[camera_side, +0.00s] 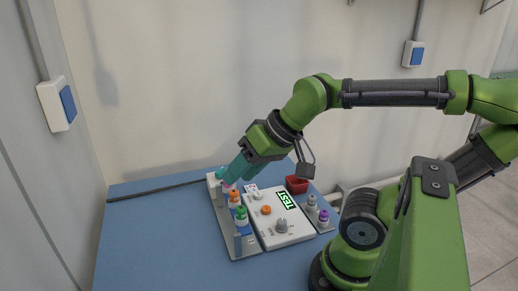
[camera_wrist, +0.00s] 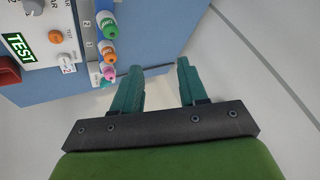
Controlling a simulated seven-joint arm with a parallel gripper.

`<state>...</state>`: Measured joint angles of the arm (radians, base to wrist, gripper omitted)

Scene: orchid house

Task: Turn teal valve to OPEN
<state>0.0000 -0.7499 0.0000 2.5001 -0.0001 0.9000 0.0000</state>
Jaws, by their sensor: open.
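The teal valve (camera_side: 220,172) is at the far end of a row of coloured knobs on a grey strip. In the side view it is partly crowded by my fingers. In the wrist view a small part of the teal valve (camera_wrist: 101,83) shows left of my left finger, beyond the pink knob (camera_wrist: 108,73). My gripper (camera_side: 232,171) is open, with teal fingers pointing down at the far end of the strip. In the wrist view nothing is between the fingertips of my gripper (camera_wrist: 157,67). The valve's OPEN mark cannot be read.
Orange (camera_side: 234,197) and green (camera_side: 241,213) knobs stand nearer on the same strip. A white panel (camera_side: 290,230) with a lit TEST display (camera_side: 286,200) lies to the right. A red box (camera_side: 297,184) is behind it. The blue tabletop (camera_side: 150,235) is clear at left.

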